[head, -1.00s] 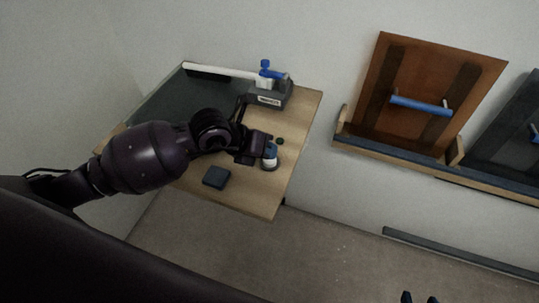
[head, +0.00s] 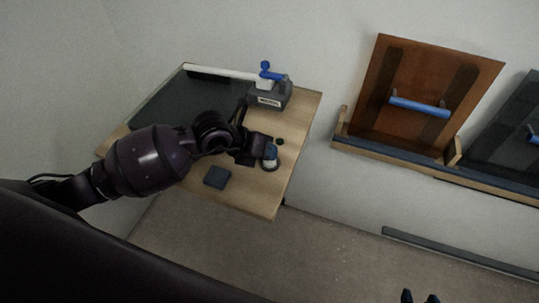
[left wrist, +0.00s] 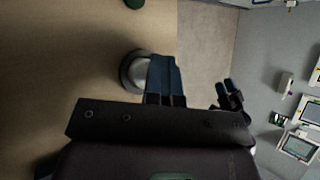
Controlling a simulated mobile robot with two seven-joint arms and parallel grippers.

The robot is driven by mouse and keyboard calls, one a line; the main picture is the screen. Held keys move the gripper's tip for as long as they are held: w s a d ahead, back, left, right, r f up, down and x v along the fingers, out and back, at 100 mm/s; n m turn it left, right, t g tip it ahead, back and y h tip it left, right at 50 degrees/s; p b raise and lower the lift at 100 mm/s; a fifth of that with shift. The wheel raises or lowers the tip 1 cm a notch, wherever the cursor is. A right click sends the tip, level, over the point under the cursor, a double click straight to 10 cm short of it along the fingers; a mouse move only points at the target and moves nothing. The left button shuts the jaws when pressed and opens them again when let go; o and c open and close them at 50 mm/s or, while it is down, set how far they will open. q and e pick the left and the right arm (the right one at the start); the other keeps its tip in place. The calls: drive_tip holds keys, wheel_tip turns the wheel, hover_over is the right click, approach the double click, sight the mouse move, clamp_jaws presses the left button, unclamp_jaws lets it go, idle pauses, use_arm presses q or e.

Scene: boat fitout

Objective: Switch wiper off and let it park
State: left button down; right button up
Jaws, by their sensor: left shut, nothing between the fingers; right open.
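The wiper's white arm (head: 222,71) lies along the far edge of a dark panel (head: 172,98) on the wooden table. It joins a grey labelled housing (head: 268,96) with a blue knob on top. A round metallic control (head: 269,166), seemingly the wiper switch, stands near the table's right edge; it also shows in the left wrist view (left wrist: 132,72). My left gripper (head: 270,151) is shut and empty, its blue fingertips (left wrist: 163,72) over or against the control's side; contact is unclear. The switch setting is hidden. My right gripper (head: 420,298) is open at the bottom edge, away from the table.
A small dark green button (head: 279,141) sits just beyond the control. A dark blue block (head: 217,177) lies near the table's front edge. A brown panel with a blue handle (head: 420,106) leans on a wall shelf at right. The floor beside the table is clear.

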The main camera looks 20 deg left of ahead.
use_arm(q)
drive_tip(key=shift+s+a+f, duration=0.2)
drive_tip(key=shift+f, duration=0.25)
drive_tip(key=shift+w+a+r+p, duration=0.1)
drive_tip(key=shift+r+p, duration=0.9)
drive_tip(key=shift+r, duration=0.35)
drive_tip(key=shift+w+r+p, duration=0.1)
drive_tip(key=shift+r+p, duration=1.3)
drive_tip(key=shift+r, duration=0.55)
